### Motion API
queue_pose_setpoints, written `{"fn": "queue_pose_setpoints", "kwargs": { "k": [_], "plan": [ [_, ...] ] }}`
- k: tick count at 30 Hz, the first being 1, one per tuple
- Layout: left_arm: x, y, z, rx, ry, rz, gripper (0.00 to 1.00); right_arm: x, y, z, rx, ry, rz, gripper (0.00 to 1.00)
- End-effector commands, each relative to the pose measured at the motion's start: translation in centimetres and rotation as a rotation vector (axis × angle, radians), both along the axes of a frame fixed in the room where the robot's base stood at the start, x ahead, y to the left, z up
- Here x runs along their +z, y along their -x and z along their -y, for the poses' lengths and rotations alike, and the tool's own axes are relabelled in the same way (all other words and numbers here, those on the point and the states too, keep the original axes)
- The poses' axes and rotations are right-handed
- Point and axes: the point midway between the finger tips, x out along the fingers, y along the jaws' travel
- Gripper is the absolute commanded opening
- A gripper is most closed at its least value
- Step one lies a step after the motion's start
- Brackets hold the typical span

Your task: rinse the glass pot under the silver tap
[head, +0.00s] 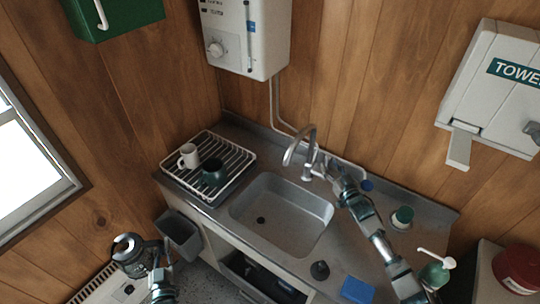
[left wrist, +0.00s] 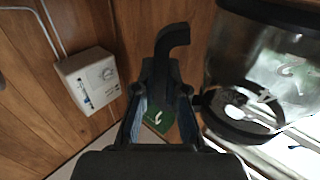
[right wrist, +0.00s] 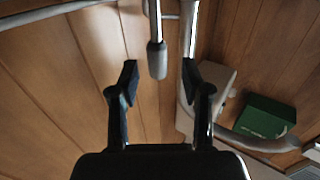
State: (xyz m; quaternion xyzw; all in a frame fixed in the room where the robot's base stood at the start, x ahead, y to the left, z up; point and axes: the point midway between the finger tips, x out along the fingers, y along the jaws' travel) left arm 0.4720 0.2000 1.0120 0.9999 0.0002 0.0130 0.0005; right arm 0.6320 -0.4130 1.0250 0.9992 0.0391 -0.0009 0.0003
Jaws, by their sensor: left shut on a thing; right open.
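The glass pot (head: 128,248), with a black band and handle, is at the lower left in the head view, left of the counter and away from the sink. My left gripper (head: 153,250) is shut on its black handle (left wrist: 172,42); the clear body (left wrist: 262,50) shows at right in the left wrist view. The silver tap (head: 308,142) arches over the sink (head: 300,218); no water stream shows. My right gripper (head: 334,170) is open beside the tap. In the right wrist view, a lever with a grey tip (right wrist: 157,60) stands between its open fingers (right wrist: 159,82).
A drying rack (head: 240,172) holds a white mug (head: 188,156) and a dark mug (head: 213,173), left of the sink.

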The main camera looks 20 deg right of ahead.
Motion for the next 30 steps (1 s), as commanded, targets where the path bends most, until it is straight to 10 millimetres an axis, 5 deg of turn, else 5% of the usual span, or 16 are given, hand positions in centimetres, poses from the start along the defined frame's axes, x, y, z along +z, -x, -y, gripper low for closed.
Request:
{"fn": "queue_pose_setpoints", "kwargs": {
  "k": [7, 19, 20, 25, 30],
  "plan": [
    [0.1, 0.1, 0.4, 0.000, -0.005, 0.003, 0.00, -0.1, -3.3, 0.2, -0.002, -0.003, 0.002, 0.48],
    [0.0, 0.1, 0.3, 0.000, -0.003, 0.003, 0.00, -0.1, -4.2, 0.0, -0.001, -0.001, 0.001, 0.48],
    [0.0, 0.1, 0.2, 0.000, -0.003, 0.003, 0.00, -0.1, -4.2, -0.1, 0.000, -0.001, 0.001, 0.45],
    [0.0, 0.1, 0.1, 0.000, -0.001, 0.003, 0.00, 0.0, -4.2, -0.2, 0.000, 0.001, 0.000, 0.03],
    [0.0, 0.1, 0.3, 0.000, -0.003, 0.003, 0.00, 0.0, -4.2, -0.1, 0.000, -0.001, 0.002, 0.00]
  ]
}}
